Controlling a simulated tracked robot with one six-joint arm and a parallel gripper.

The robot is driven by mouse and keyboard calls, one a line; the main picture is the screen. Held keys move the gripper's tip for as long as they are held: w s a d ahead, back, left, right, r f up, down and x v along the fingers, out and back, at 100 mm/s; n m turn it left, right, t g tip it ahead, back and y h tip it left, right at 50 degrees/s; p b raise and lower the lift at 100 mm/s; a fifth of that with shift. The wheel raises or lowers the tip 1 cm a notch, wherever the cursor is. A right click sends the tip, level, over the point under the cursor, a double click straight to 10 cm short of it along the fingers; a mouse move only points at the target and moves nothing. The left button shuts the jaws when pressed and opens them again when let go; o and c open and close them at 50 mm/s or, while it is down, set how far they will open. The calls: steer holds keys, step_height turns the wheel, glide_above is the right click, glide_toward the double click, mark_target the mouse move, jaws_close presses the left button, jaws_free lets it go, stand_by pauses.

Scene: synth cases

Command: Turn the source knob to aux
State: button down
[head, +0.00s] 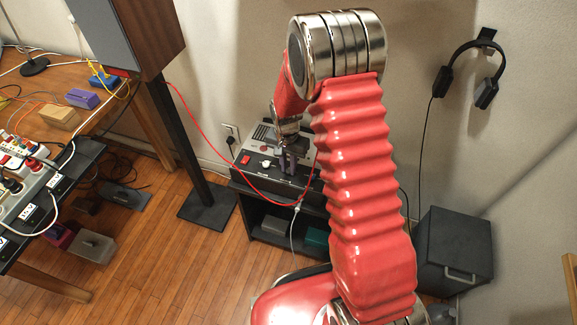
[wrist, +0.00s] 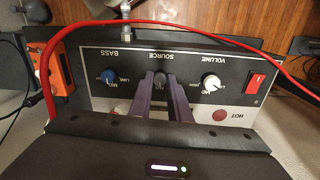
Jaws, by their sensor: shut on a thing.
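The amplifier (head: 252,171) sits on a low black shelf unit in the head view. Its front panel (wrist: 240,99) shows upside down in the wrist view. The dark source knob (wrist: 160,80) is at the panel's middle, under the SOURCE label. My gripper (wrist: 160,86) has its two purple fingers on either side of this knob, shut on it. In the head view, my gripper (head: 288,160) is at the amplifier's front and hides the knob. The fingers cover part of the markings around the knob; I cannot read an aux mark or tell where the knob points.
A red switch (wrist: 256,82) is at the panel's right. A red cable (wrist: 200,33) crosses close to the panel. A black speaker stand (head: 178,130) stands left of the shelf.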

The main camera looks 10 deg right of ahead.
steer(key=shift+m, duration=0.6)
steer(key=c, duration=1.7)
jaws_free()
steer(key=shift+o, duration=0.2)
step_height(320, 180, up, 14)
steer(key=shift+w+a+f, duration=0.15)
steer(key=shift+w, duration=0.05)
